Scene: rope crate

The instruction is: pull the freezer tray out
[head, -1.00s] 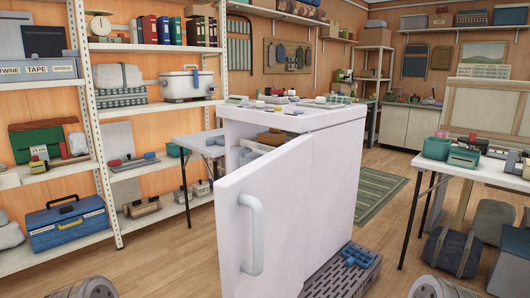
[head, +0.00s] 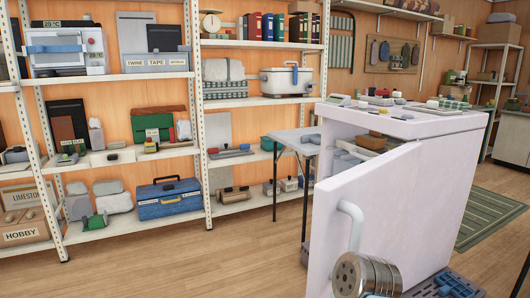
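The white freezer (head: 451,165) stands right of centre, its door (head: 371,190) partly open toward me. A pale curved handle (head: 347,222) is on the door's outer face. Through the gap above the door I see a pale tray edge (head: 352,150) and a brown item (head: 372,142). The door hides most of the inside, so I cannot tell how far the tray sits in or out. Neither gripper shows. A metal cylindrical part of my arm is in front of the door's lower part; I cannot tell whether it touches.
Small items lie on the freezer top (head: 408,113). A grey-blue crate (head: 446,284) is on the floor at the freezer's foot. A grey table (head: 296,139) stands behind, left of the freezer. Shelving (head: 137,155) lines the back wall. The wooden floor (head: 185,260) at front left is clear.

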